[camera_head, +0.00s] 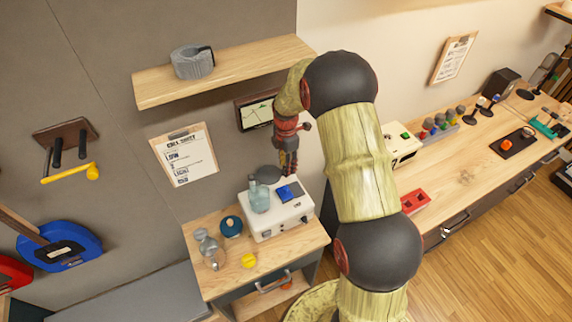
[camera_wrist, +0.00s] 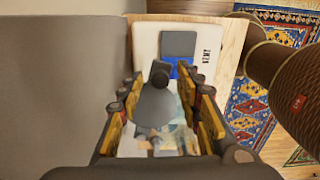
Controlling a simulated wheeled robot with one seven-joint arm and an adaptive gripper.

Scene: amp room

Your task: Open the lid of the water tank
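The water tank (camera_head: 260,199) is a clear bluish container on the left part of a white machine (camera_head: 282,219). Its dark grey round lid (camera_head: 265,174) shows at the tank's top; how far it is raised is hard to tell. In the wrist view the lid (camera_wrist: 153,108) has a dark knob or tab at its upper end, and part of the bluish tank (camera_wrist: 172,138) shows below it. My gripper (camera_head: 288,168) points down just above and right of the lid. In the wrist view my gripper (camera_wrist: 161,88) is open, its fingers spread on both sides of the lid, with gaps.
A blue square pad (camera_head: 289,193) lies on the machine. A glass carafe (camera_head: 211,250), a round blue item (camera_head: 231,226) and a yellow item (camera_head: 248,260) stand on the small wooden cabinet (camera_head: 206,284).

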